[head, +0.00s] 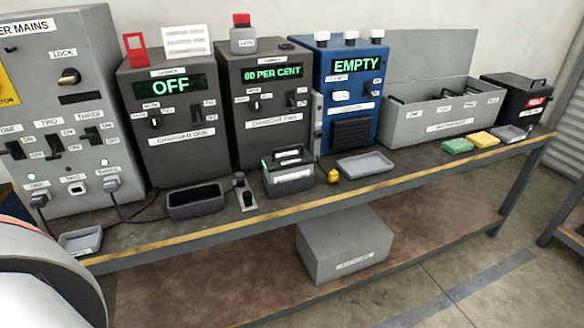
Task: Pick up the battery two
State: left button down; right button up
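A grey, box-shaped battery-like unit (289,172) with a dark handle and small labels stands on the workbench in front of charger two (262,104). Its labels are too small to read, so I cannot tell whether it is battery two. Charger two's green display shows a percentage, 60 or 80. Charger one (172,128) reads OFF, with an empty-looking dark tray (196,200) in front. A long grey bin (425,128) holds dark handled items, partly hidden by its front wall. Neither of my grippers is in view.
The bench (345,194) also bears a power mains box (52,110), a blue machine (348,105) reading EMPTY, a yellow block (334,176), a shallow tray (365,163), green (457,146) and yellow (484,139) pads and a black box (512,100). A grey box (343,245) is below.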

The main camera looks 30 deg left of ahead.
aim_at(280, 168)
jog(key=u, duration=0.9)
